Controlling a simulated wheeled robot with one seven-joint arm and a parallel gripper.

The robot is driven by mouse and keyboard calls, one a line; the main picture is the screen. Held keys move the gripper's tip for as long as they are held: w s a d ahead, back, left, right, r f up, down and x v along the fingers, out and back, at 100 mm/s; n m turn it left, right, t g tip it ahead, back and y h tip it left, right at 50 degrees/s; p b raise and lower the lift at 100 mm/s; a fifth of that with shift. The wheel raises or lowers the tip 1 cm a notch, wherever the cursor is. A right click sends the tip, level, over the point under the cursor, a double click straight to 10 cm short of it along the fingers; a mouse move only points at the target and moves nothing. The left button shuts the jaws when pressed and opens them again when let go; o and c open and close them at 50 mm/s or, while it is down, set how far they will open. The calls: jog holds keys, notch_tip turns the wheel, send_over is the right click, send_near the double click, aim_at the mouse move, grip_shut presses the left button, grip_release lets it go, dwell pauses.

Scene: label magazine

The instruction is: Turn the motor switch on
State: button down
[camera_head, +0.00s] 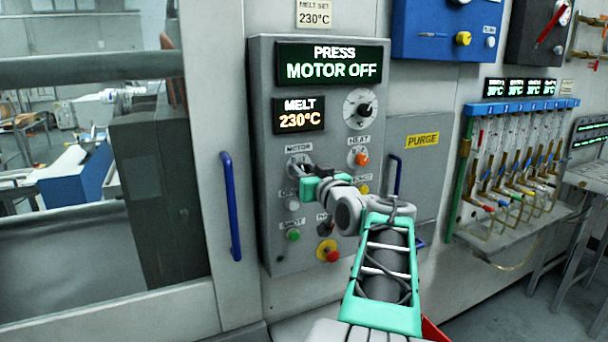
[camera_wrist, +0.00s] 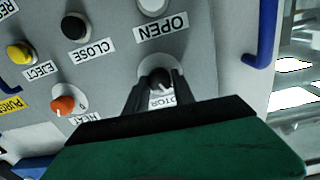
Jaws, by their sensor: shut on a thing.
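The motor switch is a small black knob (camera_wrist: 160,76) on a grey plate under the MOTOR label. In the wrist view it stands between the two dark fingers of my gripper (camera_wrist: 160,88), which is shut on it. The MOTOR label is partly covered by the fingers. In the head view my gripper (camera_head: 305,172) is at the panel just below the MOTOR label, and the knob is mostly hidden. The top display (camera_head: 328,64) reads PRESS MOTOR OFF.
Blue handles (camera_head: 230,205) stand out on both sides of the panel.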

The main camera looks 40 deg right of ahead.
jog(key=m, duration=0.5)
jog(key=shift+b, duration=0.3)
jog(key=m+p, duration=0.1)
jog(key=m, duration=0.5)
jog(key=shift+d, duration=0.1)
jog(key=shift+m, duration=0.3)
jog(key=c, duration=1.1)
grip_release()
jog(key=shift+o, duration=0.2)
jog(key=b+v, duration=0.1)
jog(key=v, duration=0.6)
jog(key=shift+s+b, duration=0.35)
jog(key=shift+r, duration=0.1)
